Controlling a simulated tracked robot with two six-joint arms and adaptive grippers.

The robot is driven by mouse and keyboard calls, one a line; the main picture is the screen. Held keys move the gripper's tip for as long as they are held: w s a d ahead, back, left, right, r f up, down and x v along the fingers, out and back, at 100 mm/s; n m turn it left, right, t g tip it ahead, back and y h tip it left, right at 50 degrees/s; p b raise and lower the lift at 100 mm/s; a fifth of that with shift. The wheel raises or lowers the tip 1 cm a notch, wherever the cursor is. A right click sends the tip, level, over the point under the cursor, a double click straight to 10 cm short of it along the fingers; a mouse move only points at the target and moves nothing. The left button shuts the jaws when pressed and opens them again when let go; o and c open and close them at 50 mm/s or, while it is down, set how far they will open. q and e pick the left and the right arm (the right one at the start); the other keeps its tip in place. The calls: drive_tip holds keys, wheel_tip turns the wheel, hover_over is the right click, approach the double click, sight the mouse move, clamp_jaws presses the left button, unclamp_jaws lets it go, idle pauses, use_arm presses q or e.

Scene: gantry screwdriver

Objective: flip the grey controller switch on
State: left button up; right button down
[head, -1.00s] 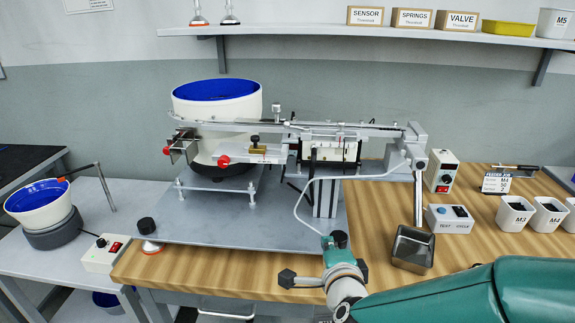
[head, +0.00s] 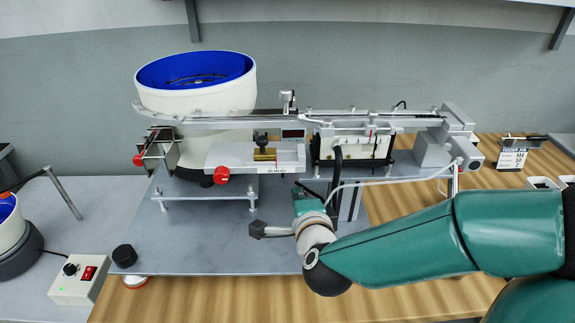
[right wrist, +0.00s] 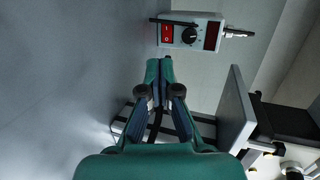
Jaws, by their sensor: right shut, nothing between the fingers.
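A grey controller box (right wrist: 190,32) with a red rocker switch (right wrist: 167,34), a black knob and a dark display shows at the top of the right wrist view. It lies beyond my fingertips and slightly to the right, with a visible gap. I cannot tell the rocker's position. I cannot make out this box in the head view. My right gripper (head: 307,200) is teal, shut and empty, in front of the feeder. Its closed fingers also show in the right wrist view (right wrist: 158,72). My left gripper is not in view.
The white bowl feeder (head: 205,95) and its rail stand on a grey plate (head: 190,245) behind my gripper. A pale box (head: 70,290) with a red switch and black knob sits at lower left.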

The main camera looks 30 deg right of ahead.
sight(289, 178)
drive_tip(key=shift+w, duration=0.1)
drive_tip(key=shift+w+d+p, duration=0.35)
drive_tip(key=shift+w+p, duration=0.2)
drive_tip(key=shift+p, duration=0.2)
drive_tip(key=x, duration=0.6)
drive_tip(key=p+x, duration=0.1)
drive_tip(key=x, duration=0.4)
drive_tip(key=shift+w+d+r, duration=0.1)
drive_tip(key=shift+w+d, duration=0.05)
drive_tip(key=shift+w, duration=0.3)
drive_tip(key=shift+w+d, duration=0.1)
drive_tip(key=shift+w, duration=0.1)
